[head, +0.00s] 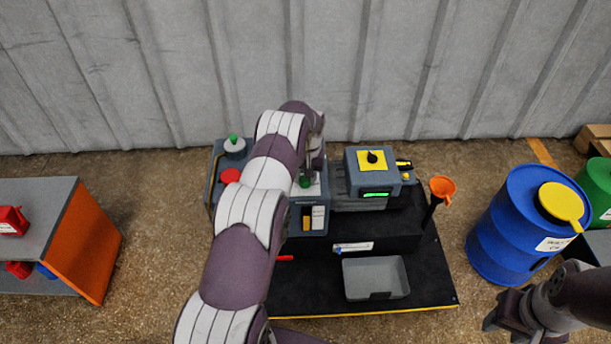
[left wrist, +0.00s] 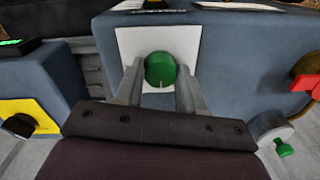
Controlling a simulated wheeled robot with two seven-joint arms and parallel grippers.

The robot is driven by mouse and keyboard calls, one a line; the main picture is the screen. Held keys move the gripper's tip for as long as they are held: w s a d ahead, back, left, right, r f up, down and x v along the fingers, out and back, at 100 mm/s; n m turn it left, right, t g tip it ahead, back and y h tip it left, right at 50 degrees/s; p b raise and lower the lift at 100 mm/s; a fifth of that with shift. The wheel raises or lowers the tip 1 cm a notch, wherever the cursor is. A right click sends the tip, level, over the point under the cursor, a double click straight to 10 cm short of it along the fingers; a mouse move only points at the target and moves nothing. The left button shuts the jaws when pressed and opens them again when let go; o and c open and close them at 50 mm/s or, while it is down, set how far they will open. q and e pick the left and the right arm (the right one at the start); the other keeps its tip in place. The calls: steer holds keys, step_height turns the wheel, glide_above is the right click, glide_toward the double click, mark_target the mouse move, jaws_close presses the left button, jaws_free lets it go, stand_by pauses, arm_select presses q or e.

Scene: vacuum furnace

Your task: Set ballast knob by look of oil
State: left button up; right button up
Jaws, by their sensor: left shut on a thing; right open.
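The green ballast knob (left wrist: 160,68) sits on a white plate (left wrist: 192,40) on top of the grey-blue pump. My left gripper (left wrist: 159,82) is shut on the knob, one finger on each side, with a pale mark on the knob's near edge. In the head view the knob (head: 305,182) shows just beside my left arm. An amber window (head: 306,223), apparently the oil sight glass, is on the pump's front beside a white label (head: 318,217). Its oil is too small to judge closely. My right gripper (head: 507,312) is open and empty at the lower right.
A control box with a yellow plate (head: 371,160) and black knob stands right of the pump. A grey tray (head: 376,278) lies on the black base. An orange funnel (head: 442,188) and blue drum (head: 520,225) stand right. An orange-sided bench (head: 85,245) is left.

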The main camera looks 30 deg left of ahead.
stand_by(0.5)
arm_select(q)
steer(key=o, duration=1)
steer(key=shift+o, duration=0.2)
step_height(320, 180, up, 13)
steer(key=p, duration=0.5)
steer(key=shift+w+d, duration=0.15)
steer(key=shift+d, duration=0.2)
steer(key=shift+f, duration=0.15)
